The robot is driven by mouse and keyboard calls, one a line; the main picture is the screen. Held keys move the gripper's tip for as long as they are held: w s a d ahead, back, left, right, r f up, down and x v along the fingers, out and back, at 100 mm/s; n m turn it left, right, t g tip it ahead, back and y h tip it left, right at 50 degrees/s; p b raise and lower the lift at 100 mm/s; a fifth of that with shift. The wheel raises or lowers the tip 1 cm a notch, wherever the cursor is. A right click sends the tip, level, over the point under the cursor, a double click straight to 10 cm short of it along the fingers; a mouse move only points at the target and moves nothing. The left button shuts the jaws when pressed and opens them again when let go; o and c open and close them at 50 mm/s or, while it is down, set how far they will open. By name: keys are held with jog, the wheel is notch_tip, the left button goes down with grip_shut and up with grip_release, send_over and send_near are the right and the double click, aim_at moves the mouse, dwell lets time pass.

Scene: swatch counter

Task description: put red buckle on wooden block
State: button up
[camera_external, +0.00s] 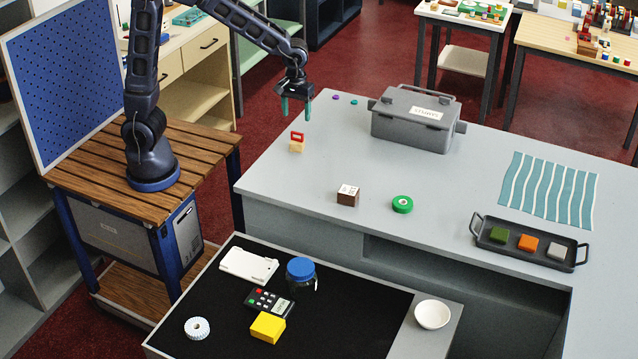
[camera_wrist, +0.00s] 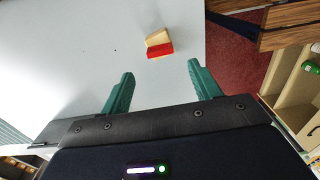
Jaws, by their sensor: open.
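The red buckle (camera_external: 297,135) is at the back left of the grey counter, by a small light wooden block (camera_external: 297,147). In the wrist view the red buckle (camera_wrist: 160,50) touches or overlaps the near side of the wooden block (camera_wrist: 157,37). I cannot tell whether it rests on the block, leans on it or stands against it. My gripper (camera_external: 297,106) hangs fingers down, higher than the pair and behind them in the external view. Its green fingers (camera_wrist: 161,88) are apart with nothing between them.
On the grey counter (camera_external: 270,190) stand a dark brown block with a white top (camera_external: 348,195), a green disc (camera_external: 402,204), a grey toolbox (camera_external: 412,118), a striped cloth (camera_external: 548,188) and a black tray (camera_external: 490,242) of coloured blocks. The counter around the buckle is clear.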

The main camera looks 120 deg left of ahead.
jog(key=s+d+r+m+t, duration=0.1)
jog(key=s+d+r+m, duration=0.4)
jog(key=d+r, duration=0.35)
jog(key=s+d+r+m+t, duration=0.1)
jog(key=s+d+m, duration=0.5)
jog(key=s, duration=0.3)
jog(key=s+d+r+m+t, duration=0.2)
jog(key=s+d+m, duration=0.5)
jog(key=s+d, duration=0.1)
jog(key=shift+s+r+t, duration=0.25)
jog(key=shift+s+t, duration=0.05)
jog(key=shift+s, duration=0.5)
